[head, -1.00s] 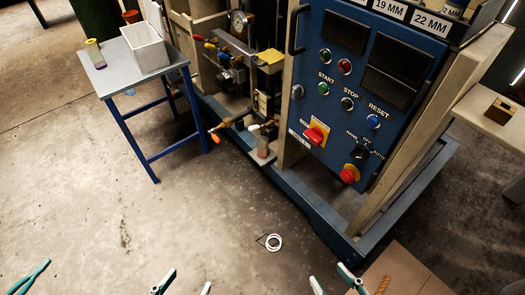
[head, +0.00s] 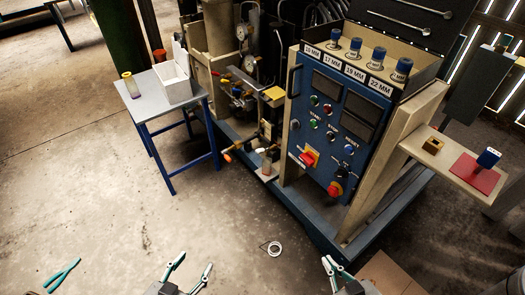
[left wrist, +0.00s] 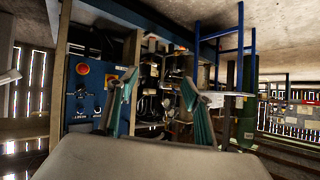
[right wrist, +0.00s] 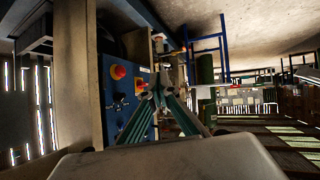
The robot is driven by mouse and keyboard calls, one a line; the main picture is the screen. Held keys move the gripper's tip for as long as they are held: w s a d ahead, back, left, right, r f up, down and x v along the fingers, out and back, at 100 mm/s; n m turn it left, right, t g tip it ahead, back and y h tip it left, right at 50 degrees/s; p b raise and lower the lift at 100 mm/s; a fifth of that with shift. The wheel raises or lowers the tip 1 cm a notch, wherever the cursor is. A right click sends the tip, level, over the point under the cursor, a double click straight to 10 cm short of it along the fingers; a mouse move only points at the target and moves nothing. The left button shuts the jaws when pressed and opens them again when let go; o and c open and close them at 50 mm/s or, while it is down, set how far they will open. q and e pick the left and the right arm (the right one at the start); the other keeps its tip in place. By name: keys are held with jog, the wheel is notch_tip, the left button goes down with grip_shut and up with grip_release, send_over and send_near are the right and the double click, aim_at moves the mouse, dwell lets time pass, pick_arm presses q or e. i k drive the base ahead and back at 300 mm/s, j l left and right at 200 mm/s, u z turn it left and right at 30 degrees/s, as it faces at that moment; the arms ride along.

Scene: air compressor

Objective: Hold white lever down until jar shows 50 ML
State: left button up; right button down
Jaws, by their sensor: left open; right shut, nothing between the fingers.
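A small jar (head: 266,169) with reddish contents stands low at the machine's front, left of the blue control panel (head: 325,120). A small white part (head: 261,151), which looks like the white lever, sits just above it. The jar's markings are too small to read. My left gripper (head: 194,262) is open and empty at the bottom of the head view, well short of the jar. My right gripper (head: 329,262) is shut and empty, also well short of the machine. In the right wrist view its fingertips (right wrist: 157,88) meet.
A small table (head: 150,105) with a white box (head: 174,86) and a yellow-topped container (head: 130,85) stands left of the machine. A side shelf (head: 425,150) juts out at right. The floor before the machine is mostly clear.

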aim_at(260, 150)
jog(key=i+j+z, duration=0.1)
jog(key=j+z, duration=0.3)
jog(key=i+j+z, duration=0.1)
jog(key=j+z, duration=0.15)
jog(key=z, duration=0.2)
jog(key=j+z, duration=0.25)
jog(key=j, duration=0.7)
jog(key=j+z, duration=0.15)
jog(key=j, duration=2.35)
